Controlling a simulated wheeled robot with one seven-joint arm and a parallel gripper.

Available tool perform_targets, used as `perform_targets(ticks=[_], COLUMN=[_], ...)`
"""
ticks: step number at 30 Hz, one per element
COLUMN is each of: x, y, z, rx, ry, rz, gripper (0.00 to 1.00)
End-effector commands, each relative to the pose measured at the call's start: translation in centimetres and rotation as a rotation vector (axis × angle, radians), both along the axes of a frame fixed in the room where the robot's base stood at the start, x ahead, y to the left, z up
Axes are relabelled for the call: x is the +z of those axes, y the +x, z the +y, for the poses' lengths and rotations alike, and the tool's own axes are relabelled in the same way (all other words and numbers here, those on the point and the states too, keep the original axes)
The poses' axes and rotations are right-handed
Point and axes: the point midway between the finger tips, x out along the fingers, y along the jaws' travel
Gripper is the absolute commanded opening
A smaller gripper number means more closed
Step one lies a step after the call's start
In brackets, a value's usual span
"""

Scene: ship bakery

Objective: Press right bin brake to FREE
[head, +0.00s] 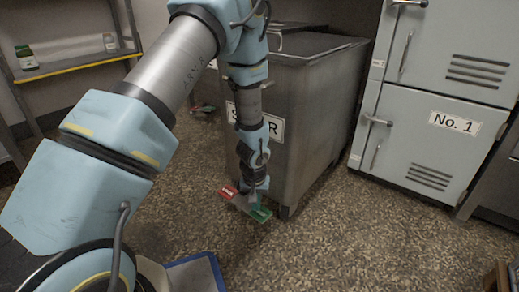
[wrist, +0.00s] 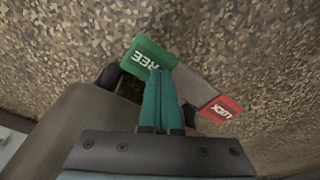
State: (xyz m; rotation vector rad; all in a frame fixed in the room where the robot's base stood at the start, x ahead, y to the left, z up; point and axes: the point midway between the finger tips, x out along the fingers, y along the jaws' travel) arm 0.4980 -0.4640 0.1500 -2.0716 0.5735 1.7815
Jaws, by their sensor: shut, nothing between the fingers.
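The bin (head: 322,110) is a grey metal box with a partly hidden label. Its brake pedal, low at its front corner, has a green FREE end (head: 260,214) and a red LOCK end (head: 228,192). In the wrist view the green FREE end (wrist: 148,57) is at upper left and the red LOCK end (wrist: 222,109) at lower right, with a grey plate between. My gripper (head: 250,200) points down at the pedal, fingers shut and empty. In the wrist view its tips (wrist: 162,72) overlap the pedal beside the FREE end; I cannot tell whether they touch.
A pale cabinet marked No. 1 (head: 430,120) with handles stands to the right of the bin. A shelf (head: 75,66) with jars is at the upper left.

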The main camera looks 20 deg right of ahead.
Motion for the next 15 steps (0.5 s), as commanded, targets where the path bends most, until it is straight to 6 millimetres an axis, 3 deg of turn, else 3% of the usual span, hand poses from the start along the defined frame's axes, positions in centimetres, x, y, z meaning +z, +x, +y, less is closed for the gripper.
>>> perform_targets(ticks=[8, 15], x=[0.2, 2.0], y=[0.0, 0.0], z=[0.0, 0.0], rx=[0.000, 0.000], ry=[0.000, 0.000], rz=[0.000, 0.000], gripper=[0.00, 0.00])
